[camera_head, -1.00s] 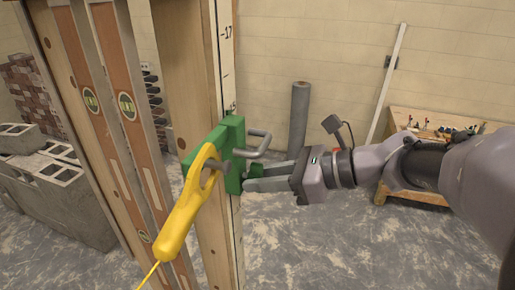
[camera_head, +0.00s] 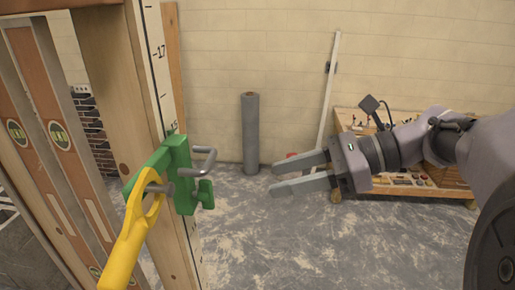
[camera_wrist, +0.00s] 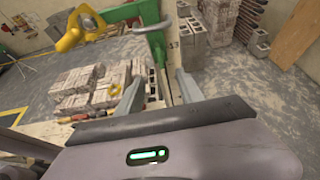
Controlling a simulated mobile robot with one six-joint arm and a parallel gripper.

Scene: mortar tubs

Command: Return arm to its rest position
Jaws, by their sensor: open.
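My gripper (camera_head: 300,174) is open and empty in the head view, its two grey fingers pointing left. It is apart from the green clamp (camera_head: 181,178), which sits on the wooden post (camera_head: 113,103) with the marked scale. A yellow tool (camera_head: 131,242) hangs on the clamp's metal pin at the left. In the wrist view the open fingers of my gripper (camera_wrist: 157,86) show, with the yellow tool (camera_wrist: 78,30) and the green clamp (camera_wrist: 140,14) beyond them. My arm reaches in from the right.
A grey roll (camera_head: 250,133) stands against the block wall. A wooden workbench (camera_head: 350,121) with small items is behind my arm. Spirit levels (camera_head: 58,134) lean at the left. Open floor (camera_head: 300,240) lies below my gripper. Block stacks (camera_wrist: 95,92) show in the wrist view.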

